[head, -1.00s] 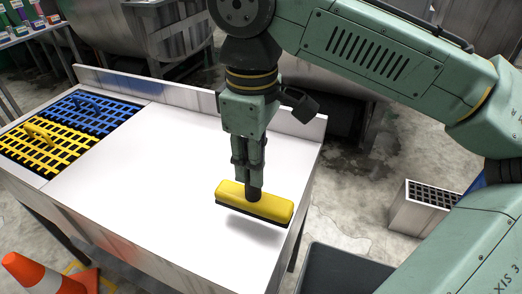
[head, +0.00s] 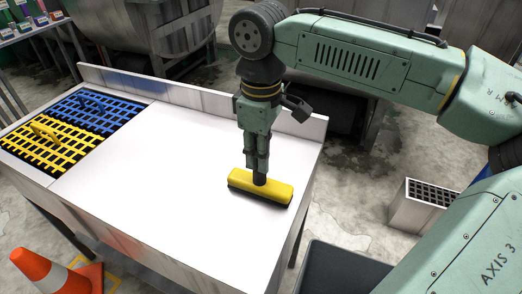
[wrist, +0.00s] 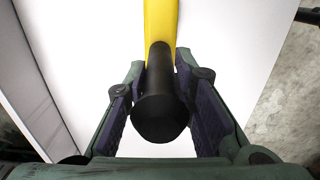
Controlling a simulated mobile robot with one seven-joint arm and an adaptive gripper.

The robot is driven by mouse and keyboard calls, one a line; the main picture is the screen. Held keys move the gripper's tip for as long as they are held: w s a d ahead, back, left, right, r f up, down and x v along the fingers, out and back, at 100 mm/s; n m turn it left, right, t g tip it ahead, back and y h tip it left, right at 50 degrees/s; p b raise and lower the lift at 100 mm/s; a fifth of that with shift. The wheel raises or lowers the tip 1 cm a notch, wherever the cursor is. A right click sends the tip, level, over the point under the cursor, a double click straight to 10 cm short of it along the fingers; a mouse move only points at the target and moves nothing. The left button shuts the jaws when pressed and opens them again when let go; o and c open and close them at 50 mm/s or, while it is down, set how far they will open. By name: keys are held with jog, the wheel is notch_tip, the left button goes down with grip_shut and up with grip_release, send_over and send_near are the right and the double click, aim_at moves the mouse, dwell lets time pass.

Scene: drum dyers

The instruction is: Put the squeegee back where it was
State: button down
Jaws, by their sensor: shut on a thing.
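The squeegee has a yellow head (head: 261,186) with a dark lower edge and a black handle (wrist: 161,88). My gripper (head: 258,169) points down and is shut on the handle, with a finger on each side of it in the wrist view (wrist: 160,95). The squeegee is upright over the right end of the white tabletop (head: 150,170), its head low and level. It sits at or very close to the surface; I cannot tell if it touches.
A blue grating (head: 110,105) and a yellow grating (head: 60,145) are set in the table's left end. A raised white ledge (head: 200,93) runs along the back. An orange cone (head: 40,268) stands on the floor at front left. The middle of the tabletop is clear.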

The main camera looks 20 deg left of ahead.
jog(key=shift+f, duration=0.15)
jog(key=c, duration=1.4)
grip_release()
jog(key=shift+o, duration=0.2)
notch_tip(320, 180, up, 12)
jog(key=shift+r+b, duration=0.2)
jog(key=shift+b, duration=0.25)
